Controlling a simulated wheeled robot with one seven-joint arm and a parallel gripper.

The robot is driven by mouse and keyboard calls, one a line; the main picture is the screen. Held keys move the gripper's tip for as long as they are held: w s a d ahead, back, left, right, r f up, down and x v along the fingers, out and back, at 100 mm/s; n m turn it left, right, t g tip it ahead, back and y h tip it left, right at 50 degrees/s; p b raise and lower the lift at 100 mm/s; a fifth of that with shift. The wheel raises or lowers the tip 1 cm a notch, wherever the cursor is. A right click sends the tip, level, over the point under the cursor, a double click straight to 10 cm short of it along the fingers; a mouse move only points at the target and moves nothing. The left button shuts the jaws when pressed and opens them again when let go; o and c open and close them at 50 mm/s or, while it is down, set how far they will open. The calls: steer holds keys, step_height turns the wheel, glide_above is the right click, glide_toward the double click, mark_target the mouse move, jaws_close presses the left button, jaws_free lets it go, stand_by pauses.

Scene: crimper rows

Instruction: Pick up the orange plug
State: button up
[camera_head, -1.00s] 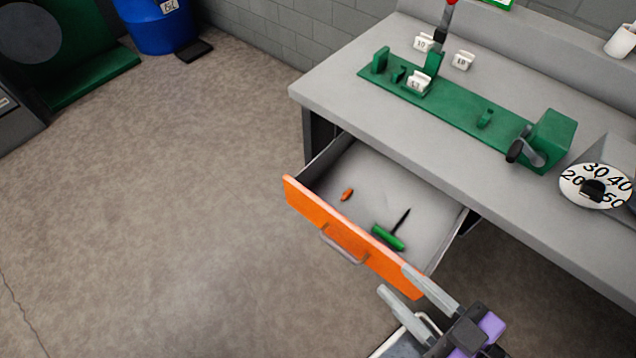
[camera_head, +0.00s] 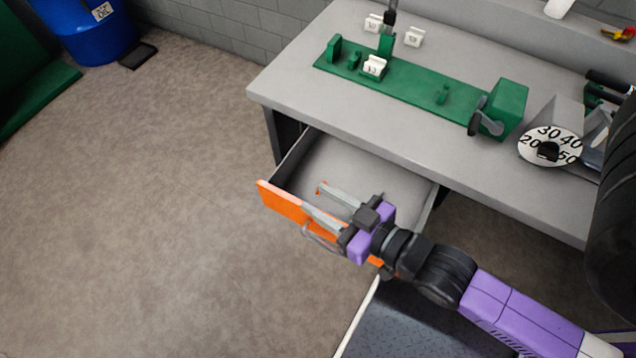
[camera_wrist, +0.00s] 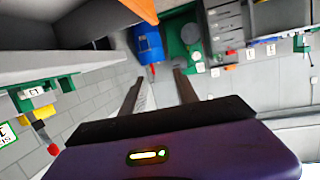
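I cannot make out the plug in the wrist view.
The drawer's orange front (camera_head: 283,203) stands out from under the grey workbench (camera_head: 290,75). A green fixture (camera_head: 420,88) with a white block (camera_head: 374,66) and a dial (camera_head: 549,147) are on the bench.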

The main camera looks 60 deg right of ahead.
steer(key=w+d+f+m+g+h+p, duration=0.2)
steer(key=w+d+f+m+g+p, duration=0.35)
steer(key=w+d, duration=0.85)
steer(key=s+f+m+g+y, duration=0.1)
steer(key=s+f+m+g, duration=0.1)
steer(key=m+g, duration=0.1)
steer(key=s+f+m+g+y, duration=0.1)
steer(key=s+f+m+g, duration=0.1)
steer(key=f+m+g, duration=0.1)
steer(key=s+f+m+g+y, duration=0.1)
steer(key=f+m+g+y, duration=0.1)
steer(key=f+m+g, duration=0.1)
steer(key=shift+s+a+f+m+g, duration=0.15)
steer(key=shift+s+m+g, duration=0.2)
steer(key=shift+m, duration=0.3)
steer(key=shift+s+f, duration=0.15)
steer(key=shift+f, duration=3.7)
jaws_close()
